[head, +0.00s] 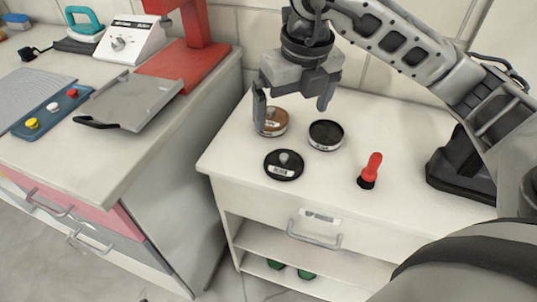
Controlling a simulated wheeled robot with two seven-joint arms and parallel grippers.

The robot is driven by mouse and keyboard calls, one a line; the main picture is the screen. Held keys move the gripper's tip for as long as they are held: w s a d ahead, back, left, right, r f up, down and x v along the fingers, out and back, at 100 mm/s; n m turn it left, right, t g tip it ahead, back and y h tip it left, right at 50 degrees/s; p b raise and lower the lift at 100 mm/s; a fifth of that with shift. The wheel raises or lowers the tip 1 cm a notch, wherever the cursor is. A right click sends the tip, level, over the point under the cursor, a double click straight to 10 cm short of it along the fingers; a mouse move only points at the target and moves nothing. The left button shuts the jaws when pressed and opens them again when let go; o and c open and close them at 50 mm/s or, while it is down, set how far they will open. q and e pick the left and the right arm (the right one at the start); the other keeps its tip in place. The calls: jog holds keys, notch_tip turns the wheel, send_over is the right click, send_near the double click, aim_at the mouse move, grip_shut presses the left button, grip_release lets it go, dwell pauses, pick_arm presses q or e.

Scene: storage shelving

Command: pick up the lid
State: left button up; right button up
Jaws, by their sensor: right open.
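A round black lid (284,165) with a grey knob and a white label lies on the white cabinet top, near its front edge. My right gripper (294,103) is open and empty, pointing down above the back of the cabinet top. Its fingers are behind and above the lid and apart from it. A brown round container (272,122) stands behind its left finger and is partly hidden by it. A black round container (326,135) stands just right of the gripper, behind the lid. My left gripper is not in view.
A red-handled tool (371,170) stands on the right of the cabinet (230,150). A drawer handle (314,236) sticks out in front. A gap separates the left counter, with a grey tray (130,100), a blue button panel (52,112) and a red stand (185,60).

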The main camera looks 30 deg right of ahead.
send_over(285, 157)
jog(key=s, duration=0.1)
jog(key=f, duration=1)
jog(key=shift+s+a, duration=0.1)
jog(key=shift+a, duration=0.15)
jog(key=shift+w+d+f, duration=0.1)
jog(key=shift+w+f, duration=0.1)
jog(key=shift+f, duration=0.7)
jog(key=shift+w+d+f, duration=0.1)
jog(key=shift+w+f, duration=0.15)
jog(key=shift+f, duration=0.65)
jog(key=shift+w+d+f, duration=0.1)
jog(key=shift+w+f, duration=0.1)
jog(key=shift+f, duration=0.7)
jog(key=c, duration=0.9)
